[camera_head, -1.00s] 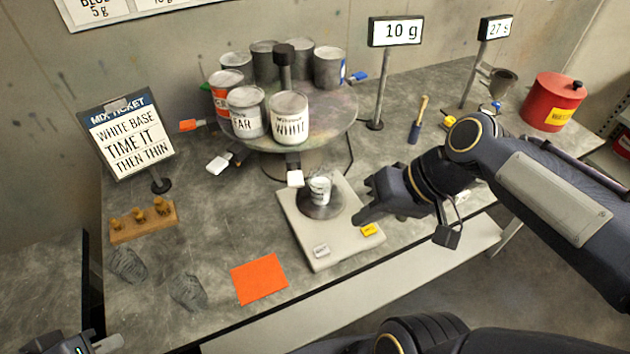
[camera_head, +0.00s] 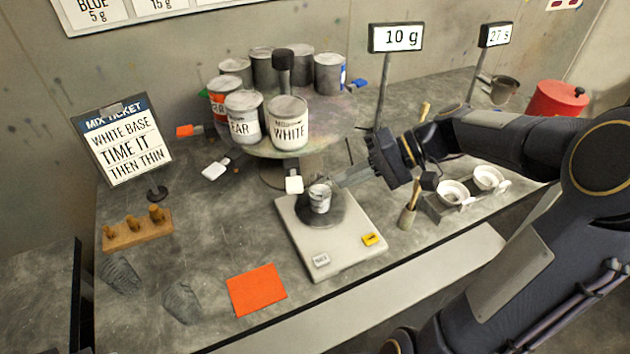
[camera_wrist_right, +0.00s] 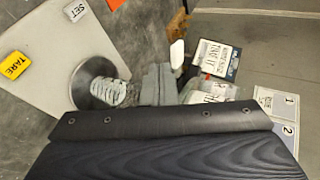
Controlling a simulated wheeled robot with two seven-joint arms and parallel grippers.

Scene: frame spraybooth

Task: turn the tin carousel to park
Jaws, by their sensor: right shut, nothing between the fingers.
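The tin carousel (camera_head: 328,137) is a round, paint-stained turntable at the back of the bench, with several tins around a dark central post (camera_head: 284,68). The WHITE tin (camera_head: 289,124) faces front, with the CLEAR tin (camera_head: 244,117) to its left and an orange-labelled tin (camera_head: 222,98) behind that. A white-ended tap (camera_head: 294,184) sticks out at the front. My right gripper (camera_head: 340,181) is shut and empty, just right of that tap and above the scale; whether it touches anything is unclear. It also shows in the right wrist view (camera_wrist_right: 158,82). My left gripper is not in view.
A small cup (camera_head: 320,198) stands on the scale (camera_head: 335,246) below my right gripper. A brush pot (camera_head: 407,217) and white strainer cups (camera_head: 455,194) stand right of it.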

